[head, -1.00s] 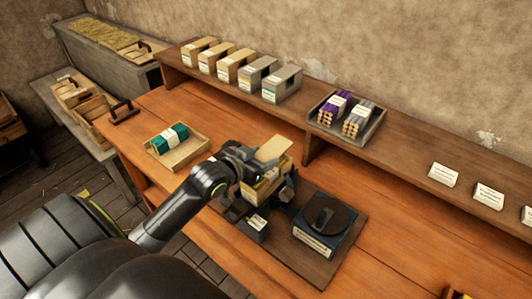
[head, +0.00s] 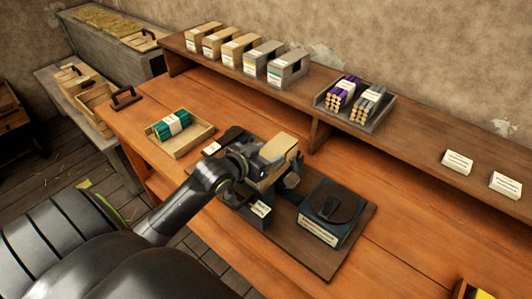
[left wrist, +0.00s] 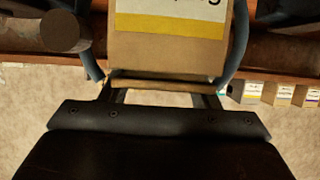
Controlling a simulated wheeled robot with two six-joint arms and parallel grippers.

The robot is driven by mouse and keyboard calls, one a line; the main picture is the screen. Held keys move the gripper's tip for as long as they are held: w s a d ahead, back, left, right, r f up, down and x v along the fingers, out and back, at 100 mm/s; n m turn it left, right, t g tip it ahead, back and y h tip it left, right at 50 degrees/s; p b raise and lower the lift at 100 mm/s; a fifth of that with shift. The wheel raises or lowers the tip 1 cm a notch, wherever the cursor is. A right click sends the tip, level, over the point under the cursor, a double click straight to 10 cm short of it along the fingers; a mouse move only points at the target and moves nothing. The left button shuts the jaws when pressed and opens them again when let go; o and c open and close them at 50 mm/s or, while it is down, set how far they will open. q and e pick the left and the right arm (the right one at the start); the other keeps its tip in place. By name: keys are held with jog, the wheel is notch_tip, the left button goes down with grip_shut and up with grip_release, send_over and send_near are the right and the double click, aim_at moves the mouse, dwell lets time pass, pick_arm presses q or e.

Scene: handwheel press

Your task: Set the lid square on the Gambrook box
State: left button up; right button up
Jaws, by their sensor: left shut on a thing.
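The Gambrook box is likely the tan carton (head: 266,183) at the dark press on the bench, mostly hidden by my gripper; its name cannot be read. In the left wrist view a carton face with a yellow band (left wrist: 168,50) fills the top middle. The tan lid (head: 281,147) shows over the box in the head view. My left gripper (head: 262,163) is shut on the lid, whose thin edge (left wrist: 160,86) crosses between the fingers in the left wrist view. Whether the lid sits square or fully down cannot be told. My right gripper is not in view.
A dark block with a round top (head: 333,205) stands right of the press on a brown board (head: 300,252). A wooden tray (head: 196,144) holds a green bundle. Several cartons (head: 240,49) and a tray of bundles (head: 377,122) stand on the back shelf.

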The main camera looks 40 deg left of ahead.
pick_arm(q)
jog(key=shift+f, duration=0.1)
dwell(0.6)
jog(key=o, duration=1)
jog(key=shift+o, duration=0.2)
jog(key=p+v, duration=0.2)
jog(key=v, duration=1.5)
jog(key=shift+s, duration=0.25)
